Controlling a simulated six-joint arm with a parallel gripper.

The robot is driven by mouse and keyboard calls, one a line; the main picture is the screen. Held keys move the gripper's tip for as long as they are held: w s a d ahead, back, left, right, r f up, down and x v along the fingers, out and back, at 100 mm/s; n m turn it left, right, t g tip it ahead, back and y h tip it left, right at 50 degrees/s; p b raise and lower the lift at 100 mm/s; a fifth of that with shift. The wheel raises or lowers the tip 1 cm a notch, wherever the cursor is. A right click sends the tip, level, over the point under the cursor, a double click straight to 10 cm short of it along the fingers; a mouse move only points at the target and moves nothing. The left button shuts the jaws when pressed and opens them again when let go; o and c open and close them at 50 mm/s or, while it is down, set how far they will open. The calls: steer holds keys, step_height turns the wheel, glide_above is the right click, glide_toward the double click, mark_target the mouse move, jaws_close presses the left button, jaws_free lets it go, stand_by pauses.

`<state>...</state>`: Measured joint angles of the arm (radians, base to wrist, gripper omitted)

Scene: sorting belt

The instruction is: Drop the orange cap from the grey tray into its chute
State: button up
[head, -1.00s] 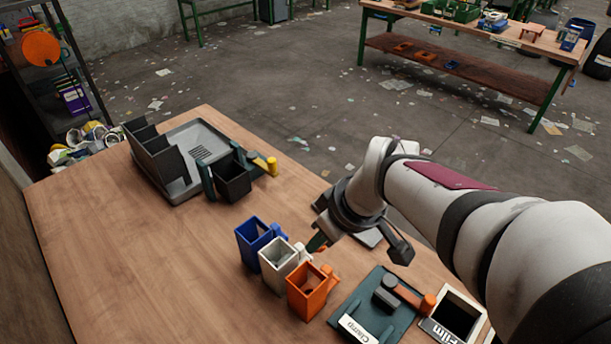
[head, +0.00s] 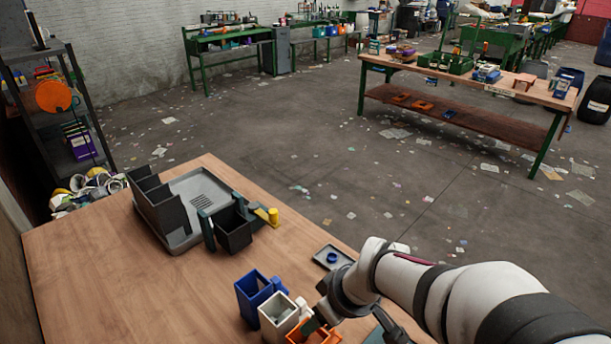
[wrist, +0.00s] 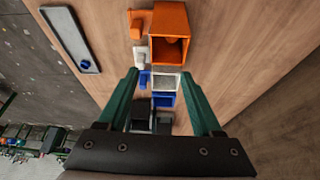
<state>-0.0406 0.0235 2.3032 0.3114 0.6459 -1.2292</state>
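My gripper (wrist: 161,76) is open, its two green fingers apart with nothing visible between them. In the head view my gripper (head: 309,326) is low, at the orange chute (head: 322,338), partly covering it. The orange chute (wrist: 169,20) also shows in the wrist view, ahead of the fingertips; its dark inside shows some orange I cannot make out. The grey tray (head: 319,253) holds a blue cap (head: 331,258); both the tray (wrist: 57,22) and the blue cap (wrist: 85,64) show in the wrist view. I cannot make out an orange cap.
A white chute (head: 277,318) and a blue chute (head: 250,298) stand in a row beside the orange one. A grey tray unit with dark bins (head: 200,185) stands at the table's far end. The wooden table (head: 120,290) is clear at left.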

steer(key=v, duration=1.5)
steer(key=shift+r, duration=0.4)
steer(key=shift+s+d, duration=0.1)
steer(key=s+f+m+g+h, duration=0.1)
steer(key=s+f+m+g, duration=0.2)
steer(key=s+f+m, duration=0.8)
steer(key=s+m, duration=0.3)
steer(key=s, duration=0.1)
steer(key=shift+a+g, duration=0.3)
